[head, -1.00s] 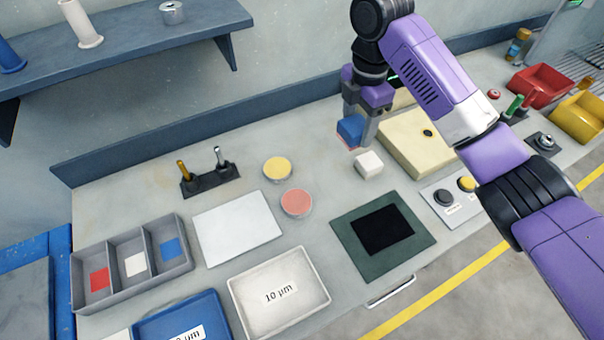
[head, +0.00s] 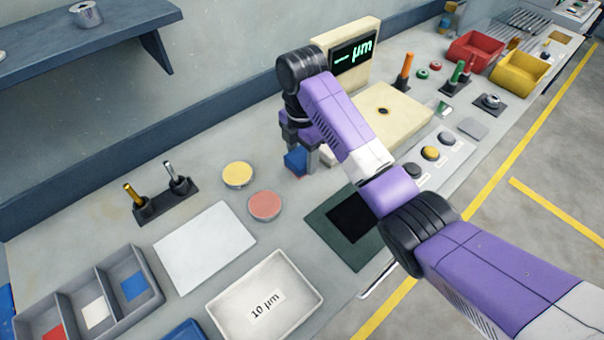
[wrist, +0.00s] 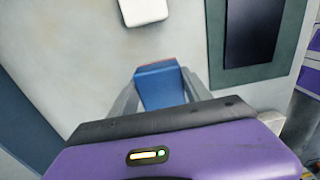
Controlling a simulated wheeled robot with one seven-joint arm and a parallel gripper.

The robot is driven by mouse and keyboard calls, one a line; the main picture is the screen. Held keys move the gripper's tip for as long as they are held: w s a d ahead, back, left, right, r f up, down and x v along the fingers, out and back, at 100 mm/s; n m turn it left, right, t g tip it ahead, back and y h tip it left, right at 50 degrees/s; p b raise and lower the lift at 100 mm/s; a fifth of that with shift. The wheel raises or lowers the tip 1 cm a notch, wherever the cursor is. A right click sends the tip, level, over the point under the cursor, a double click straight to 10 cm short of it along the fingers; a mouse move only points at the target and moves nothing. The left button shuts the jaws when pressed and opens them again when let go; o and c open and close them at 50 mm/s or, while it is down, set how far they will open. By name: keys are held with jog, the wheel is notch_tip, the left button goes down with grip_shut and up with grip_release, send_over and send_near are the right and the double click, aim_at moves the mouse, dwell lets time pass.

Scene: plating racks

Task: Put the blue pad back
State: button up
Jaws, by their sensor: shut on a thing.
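The blue pad (head: 295,161) is a small block held between the fingers of my gripper (head: 303,160), at the back of the bench. In the wrist view the blue pad (wrist: 160,86) sits between both fingers of my gripper (wrist: 160,92), with a thin reddish edge at its far side. A grey three-compartment tray (head: 150,305) stands at the lower left. Its compartments are marked with a red square (head: 54,334), a white square (head: 95,312) and a blue square (head: 134,286). No block shows in the tray.
A white sheet (head: 205,246), yellow disc (head: 237,174), pink disc (head: 264,204) and two-peg stand (head: 160,203) lie between my gripper and the tray. A white 10 µm tray (head: 290,315) is in front. A white block (wrist: 144,11) and dark green mat (wrist: 218,50) show in the wrist view.

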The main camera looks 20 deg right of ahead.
aim_at(302, 155)
jog(key=shift+f+p, duration=0.3)
jog(key=shift+f, duration=2.1)
jog(key=shift+f, duration=0.1)
jog(key=o, duration=1.3)
notch_tip(302, 155, up, 12)
jog(key=p, duration=0.3)
